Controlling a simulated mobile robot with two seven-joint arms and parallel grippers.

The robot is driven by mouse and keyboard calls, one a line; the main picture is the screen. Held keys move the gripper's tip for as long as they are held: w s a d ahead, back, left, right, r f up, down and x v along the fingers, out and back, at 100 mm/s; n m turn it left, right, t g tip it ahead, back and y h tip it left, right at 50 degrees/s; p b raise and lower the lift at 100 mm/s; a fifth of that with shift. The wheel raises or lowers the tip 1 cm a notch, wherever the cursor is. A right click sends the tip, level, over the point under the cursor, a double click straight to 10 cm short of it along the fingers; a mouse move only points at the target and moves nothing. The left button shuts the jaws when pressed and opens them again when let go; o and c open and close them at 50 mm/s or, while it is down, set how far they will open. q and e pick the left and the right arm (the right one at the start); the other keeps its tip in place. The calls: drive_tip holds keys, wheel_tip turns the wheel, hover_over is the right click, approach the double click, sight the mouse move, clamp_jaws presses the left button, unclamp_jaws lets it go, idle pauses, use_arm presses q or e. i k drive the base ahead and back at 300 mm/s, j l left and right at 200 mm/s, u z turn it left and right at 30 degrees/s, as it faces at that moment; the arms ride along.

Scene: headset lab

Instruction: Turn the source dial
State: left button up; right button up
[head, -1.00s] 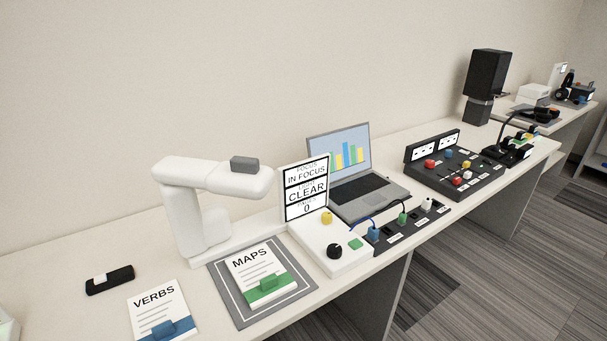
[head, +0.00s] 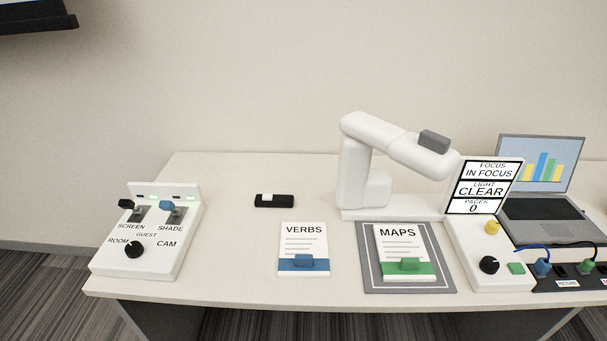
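A white control box (head: 150,262) sits at the left end of the table. It carries a black dial (head: 134,250) at its front, with the labels ROOM, GUEST and CAM around it. The dial's small pale mark seems to be on its ROOM side, but it is too small to be sure. Another black dial (head: 489,265) is on the white box beside the document camera, with no readable label. Neither of my grippers shows in the head view.
The box's SCREEN switch (head: 133,210) and SHADE switch (head: 171,209) stand behind the labelled dial. A black remote (head: 274,201), VERBS booklet (head: 304,247), MAPS booklet (head: 405,250) and document camera (head: 365,190) are to the right. Bare table (head: 235,240) lies between box and booklets.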

sight(134, 249)
drive_tip(key=j+u, duration=0.2)
drive_tip(key=u, duration=0.9)
